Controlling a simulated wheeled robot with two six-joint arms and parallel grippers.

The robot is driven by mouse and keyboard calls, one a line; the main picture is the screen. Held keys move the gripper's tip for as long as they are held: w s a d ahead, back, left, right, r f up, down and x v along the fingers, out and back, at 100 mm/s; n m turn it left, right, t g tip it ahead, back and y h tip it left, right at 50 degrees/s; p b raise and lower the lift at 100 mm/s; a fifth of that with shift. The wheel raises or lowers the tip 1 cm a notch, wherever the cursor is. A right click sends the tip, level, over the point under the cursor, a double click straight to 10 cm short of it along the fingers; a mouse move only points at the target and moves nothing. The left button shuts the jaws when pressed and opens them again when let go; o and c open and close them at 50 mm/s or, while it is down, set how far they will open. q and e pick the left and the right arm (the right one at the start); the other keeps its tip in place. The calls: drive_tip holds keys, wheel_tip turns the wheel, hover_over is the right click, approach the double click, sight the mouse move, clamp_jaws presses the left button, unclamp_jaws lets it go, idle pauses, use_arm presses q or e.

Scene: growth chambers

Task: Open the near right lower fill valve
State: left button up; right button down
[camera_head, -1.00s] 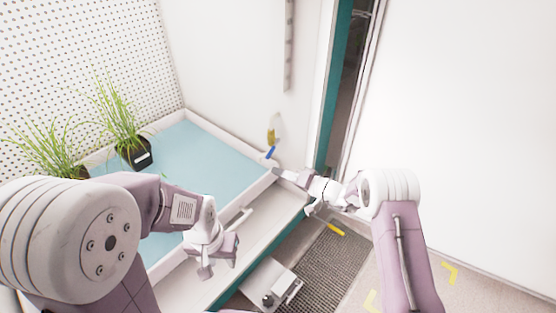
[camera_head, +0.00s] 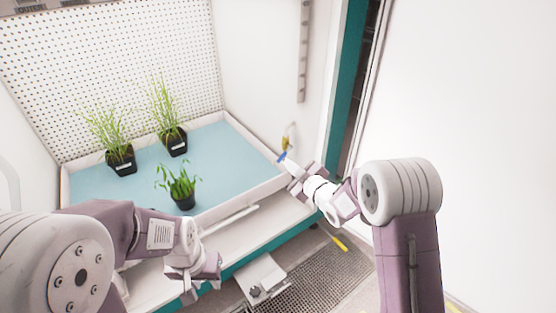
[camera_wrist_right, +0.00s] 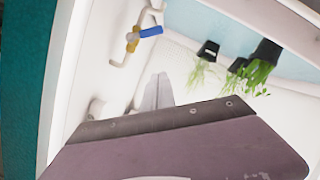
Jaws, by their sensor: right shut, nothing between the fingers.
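My right gripper (camera_head: 289,166) is just in front of the lever. Its fingertips (camera_wrist_right: 158,80) are together and empty, with a visible gap to the lever in the wrist view. My left gripper (camera_head: 200,289) hangs over the front ledge, away from the valve; its finger gap is unclear.
The blue-lined tray (camera_head: 125,193) holds three potted plants, one (camera_head: 182,187) near its front. A white rail lies along the tray's front. A teal post (camera_head: 345,85) stands right of the valve. A grey box (camera_head: 262,279) and a dark floor grate (camera_head: 320,280) are below.

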sight(285, 154)
drive_tip(key=w+a+f, duration=0.2)
drive_tip(key=w+f, duration=0.3)
drive_tip(key=w, duration=0.5)
drive_tip(key=shift+a+b, duration=0.15)
drive_tip(key=shift+b, duration=0.25)
drive_tip(key=shift+w+f, duration=0.15)
drive_tip(key=shift+f, duration=0.05)
